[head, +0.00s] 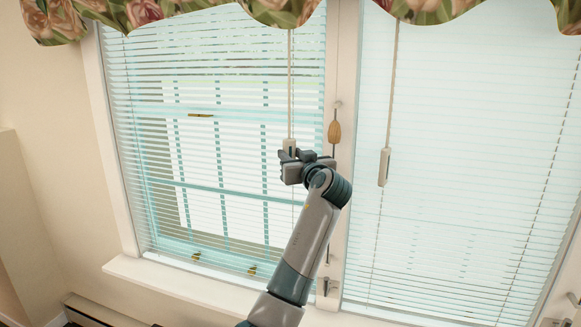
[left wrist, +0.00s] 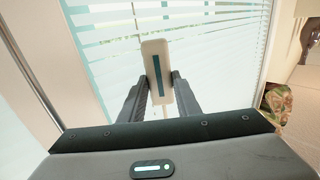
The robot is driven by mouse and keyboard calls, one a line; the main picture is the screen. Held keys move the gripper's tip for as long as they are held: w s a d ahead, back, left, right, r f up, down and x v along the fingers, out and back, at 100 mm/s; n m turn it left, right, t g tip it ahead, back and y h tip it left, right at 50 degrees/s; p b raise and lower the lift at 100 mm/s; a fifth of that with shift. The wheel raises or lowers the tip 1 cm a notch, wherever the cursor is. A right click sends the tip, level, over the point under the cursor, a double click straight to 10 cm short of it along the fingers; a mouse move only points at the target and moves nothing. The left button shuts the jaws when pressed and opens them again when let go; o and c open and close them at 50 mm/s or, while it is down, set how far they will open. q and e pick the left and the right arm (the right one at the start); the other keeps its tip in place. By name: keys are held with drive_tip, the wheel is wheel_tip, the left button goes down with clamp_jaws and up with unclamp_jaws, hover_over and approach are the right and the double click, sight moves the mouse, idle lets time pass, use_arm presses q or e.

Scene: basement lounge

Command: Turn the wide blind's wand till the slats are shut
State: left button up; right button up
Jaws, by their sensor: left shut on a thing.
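Two blinds hang side by side in the head view. The left blind (head: 225,60) has tilted slats with gaps, and the window frame outside shows through. A pale wand (head: 290,85) hangs near its right edge. My left gripper (head: 290,158) is shut on the pale handle at the lower end of that wand. In the left wrist view the wand handle (left wrist: 156,60), with a dark stripe, stands between the two fingers (left wrist: 158,95). The right blind (head: 470,150) looks more evenly covered and has its own wand handle (head: 384,168), hanging free. My right gripper is not in view.
A wooden cord tassel (head: 334,132) hangs on the post just right of my left gripper. A floral valance (head: 290,10) runs along the top. A white sill (head: 190,284) lies below the left blind. A window catch (head: 328,287) sits low on the post.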

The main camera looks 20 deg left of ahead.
use_arm(q)
drive_tip(key=shift+d+f+n+g+y+b, duration=0.1)
drive_tip(key=shift+f+n+g+y+b, duration=0.05)
drive_tip(key=shift+n+g+y+b, duration=0.35)
drive_tip(key=shift+w+n+g+y+b, duration=0.1)
drive_tip(key=shift+n+g+y+b, duration=0.2)
drive_tip(key=shift+y+b, duration=0.3)
drive_tip(key=shift+w+d+n+g+y+b, duration=0.1)
drive_tip(key=shift+n+g+y+b, duration=0.5)
drive_tip(key=shift+n+g+b, duration=0.15)
drive_tip(key=shift+w+r+n+g+y+b, duration=0.15)
drive_tip(key=shift+n+g+y+b, duration=0.25)
drive_tip(key=shift+n+g+y, duration=0.55)
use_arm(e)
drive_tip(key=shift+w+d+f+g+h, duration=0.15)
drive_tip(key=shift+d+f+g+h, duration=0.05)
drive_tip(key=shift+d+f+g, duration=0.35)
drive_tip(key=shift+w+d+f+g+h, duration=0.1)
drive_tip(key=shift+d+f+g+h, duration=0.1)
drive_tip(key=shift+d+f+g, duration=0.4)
use_arm(q)
drive_tip(key=shift+g, duration=0.4)
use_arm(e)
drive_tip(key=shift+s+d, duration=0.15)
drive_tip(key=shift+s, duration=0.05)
